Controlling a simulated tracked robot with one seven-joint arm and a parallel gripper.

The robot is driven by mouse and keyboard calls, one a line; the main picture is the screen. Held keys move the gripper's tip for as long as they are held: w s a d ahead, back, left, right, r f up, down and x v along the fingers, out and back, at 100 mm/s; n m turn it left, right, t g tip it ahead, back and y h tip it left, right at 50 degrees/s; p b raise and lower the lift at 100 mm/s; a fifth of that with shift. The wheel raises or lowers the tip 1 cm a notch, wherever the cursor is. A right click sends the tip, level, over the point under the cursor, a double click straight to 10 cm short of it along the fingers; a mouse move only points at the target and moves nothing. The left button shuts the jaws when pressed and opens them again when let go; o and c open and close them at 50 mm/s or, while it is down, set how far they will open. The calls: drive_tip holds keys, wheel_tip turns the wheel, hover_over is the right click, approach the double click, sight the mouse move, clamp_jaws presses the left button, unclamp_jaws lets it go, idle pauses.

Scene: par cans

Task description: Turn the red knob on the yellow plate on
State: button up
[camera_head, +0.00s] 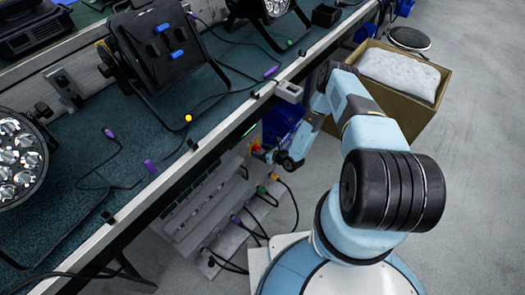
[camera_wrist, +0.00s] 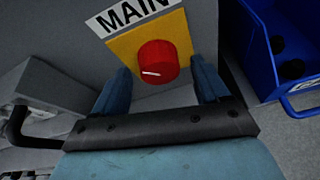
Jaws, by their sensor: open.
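The red knob (camera_wrist: 157,62) sits on the yellow plate (camera_wrist: 125,47) in the wrist view. A white mark on the knob's face points left, roughly level in the picture. The plate is on a grey panel, with a label reading "MAIN" (camera_wrist: 133,13) above it. My gripper (camera_wrist: 160,80) is open, with one blue finger on each side of the knob. Gaps show between the fingers and the knob; I cannot tell whether the fingertips reach its depth. In the head view my gripper (camera_head: 272,157) is low beside the bench, at a small yellow and red spot.
A blue bin (camera_wrist: 262,50) stands close to the right of the panel. In the head view, the bench (camera_head: 110,165) with lamps and cables runs along the left. Cables hang below it. A cardboard box (camera_head: 423,115) holding a white sack stands behind my arm. Open floor lies right.

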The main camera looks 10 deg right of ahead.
drive_tip(key=shift+w+a+f, duration=0.15)
drive_tip(key=shift+w+a, duration=0.05)
drive_tip(key=shift+a, duration=0.05)
